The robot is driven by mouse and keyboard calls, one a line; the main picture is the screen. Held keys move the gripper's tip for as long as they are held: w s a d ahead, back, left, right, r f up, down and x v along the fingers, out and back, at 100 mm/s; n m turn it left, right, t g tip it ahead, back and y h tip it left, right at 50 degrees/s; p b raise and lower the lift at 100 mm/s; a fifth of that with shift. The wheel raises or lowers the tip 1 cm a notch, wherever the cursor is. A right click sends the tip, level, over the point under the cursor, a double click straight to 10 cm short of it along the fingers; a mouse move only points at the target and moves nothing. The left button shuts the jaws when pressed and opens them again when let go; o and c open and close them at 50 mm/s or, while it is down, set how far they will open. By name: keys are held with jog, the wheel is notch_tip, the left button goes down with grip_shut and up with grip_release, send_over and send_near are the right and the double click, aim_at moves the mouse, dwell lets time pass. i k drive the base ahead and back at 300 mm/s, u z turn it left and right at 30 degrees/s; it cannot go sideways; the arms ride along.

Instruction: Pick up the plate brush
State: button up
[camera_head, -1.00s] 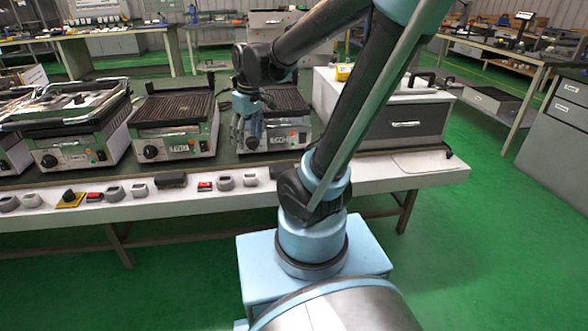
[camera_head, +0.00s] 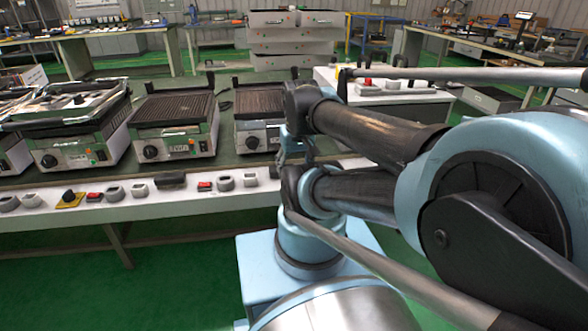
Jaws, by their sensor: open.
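I cannot clearly make out the plate brush. A dark, brush-like block (camera_head: 171,180) lies on the white front ledge, among small items, but I cannot tell whether it is the brush. A second dark block that showed further right on the ledge is now hidden behind my arm. My gripper (camera_head: 295,158) is open and hangs low over the front of the bench, close to that hidden spot. It is small and partly covered by my arm links, so its fingertips and any contact cannot be seen.
The bench (camera_head: 228,176) carries several grills, including a middle grill (camera_head: 174,122) and a right grill (camera_head: 258,115) close beside my gripper. Small white rings and a red switch (camera_head: 205,187) line the white ledge.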

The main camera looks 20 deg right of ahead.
aim_at(175, 179)
jog(key=u, duration=0.95)
jog(key=k, duration=0.3)
jog(key=z, duration=0.45)
